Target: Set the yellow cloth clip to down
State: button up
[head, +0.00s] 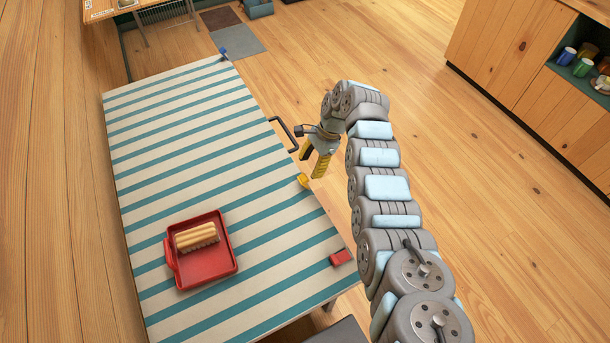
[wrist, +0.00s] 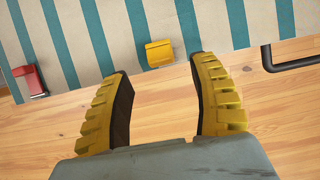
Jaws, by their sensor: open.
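The yellow cloth clip (head: 304,181) sits on the right edge of the striped tablecloth (head: 190,130) in the head view. In the wrist view the yellow clip (wrist: 160,53) is at the cloth's edge, ahead of the fingertips and roughly between them. Whether it is up or down is hard to tell. My gripper (head: 312,166) is open and empty, with yellow ribbed fingers, beside the table edge near the clip. In the wrist view my gripper (wrist: 160,75) has its two fingers spread wide, apart from the clip.
A red clip (head: 341,257) and a blue clip (head: 223,53) sit on the cloth's edge. A dark bar handle (head: 285,133) sticks out beside my gripper. A red tray (head: 205,268) holds a yellowish ribbed block (head: 196,237). Open wooden floor lies right of the table.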

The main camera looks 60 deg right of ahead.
aim_at(305, 176)
jog(key=shift+x, duration=2.6)
grip_shut()
